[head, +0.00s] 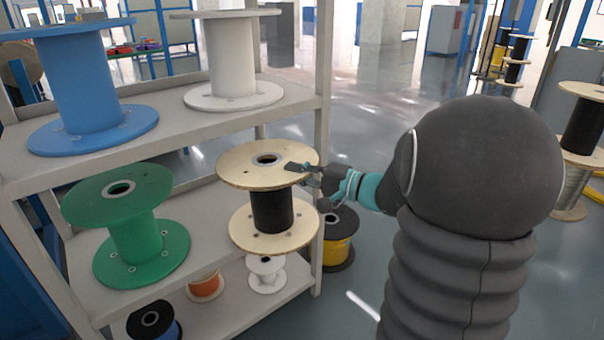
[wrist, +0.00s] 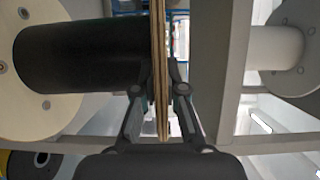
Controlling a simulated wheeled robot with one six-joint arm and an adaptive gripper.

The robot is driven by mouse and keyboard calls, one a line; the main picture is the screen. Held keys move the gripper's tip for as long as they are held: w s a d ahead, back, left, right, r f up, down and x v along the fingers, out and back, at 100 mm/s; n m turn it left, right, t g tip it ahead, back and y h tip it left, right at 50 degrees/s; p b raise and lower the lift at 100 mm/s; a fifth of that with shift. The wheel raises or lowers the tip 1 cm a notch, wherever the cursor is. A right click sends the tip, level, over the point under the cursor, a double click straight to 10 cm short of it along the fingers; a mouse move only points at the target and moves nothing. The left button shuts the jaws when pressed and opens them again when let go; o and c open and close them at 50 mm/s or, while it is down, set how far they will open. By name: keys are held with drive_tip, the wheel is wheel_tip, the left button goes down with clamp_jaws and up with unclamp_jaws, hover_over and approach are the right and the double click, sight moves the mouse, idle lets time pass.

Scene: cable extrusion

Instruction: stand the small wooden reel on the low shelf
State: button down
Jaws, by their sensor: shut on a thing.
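The wooden reel (head: 270,212) has two pale wooden flanges and a black wound core, and it is upright. My gripper (head: 299,168) is shut on the right rim of its top flange. In the wrist view, the gripper (wrist: 164,95) pinches the flange (wrist: 161,45) edge-on, with the black core (wrist: 85,53) to the left. The reel is at the right end of the shelf level (head: 205,205) that holds the green reel (head: 135,235). I cannot tell whether its lower flange touches the board.
The upper shelf (head: 165,120) above holds a blue reel (head: 85,85) and a white reel (head: 232,60). The bottom level holds a small white reel (head: 266,272) and an orange one (head: 205,286). A yellow reel (head: 338,250) stands behind the right post (head: 323,75).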

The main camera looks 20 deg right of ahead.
sight(263, 150)
drive_tip(key=shift+w+a+p, duration=0.7)
drive_tip(key=shift+w+p, duration=0.3)
drive_tip(key=shift+w, duration=1.2)
drive_tip(key=shift+w+a+p, duration=0.75)
drive_tip(key=shift+w+p, duration=0.25)
drive_tip(key=shift+w, duration=1.2)
drive_tip(key=shift+w+a+p, duration=0.7)
drive_tip(key=shift+w+p, duration=0.3)
drive_tip(key=shift+w, duration=1.2)
drive_tip(key=shift+w+f+b, duration=0.1)
drive_tip(key=shift+f+b, duration=1)
drive_tip(key=shift+b, duration=0.3)
drive_tip(key=shift+f+b, duration=0.45)
drive_tip(key=shift+b, duration=0.4)
drive_tip(key=c, duration=1.2)
unclamp_jaws()
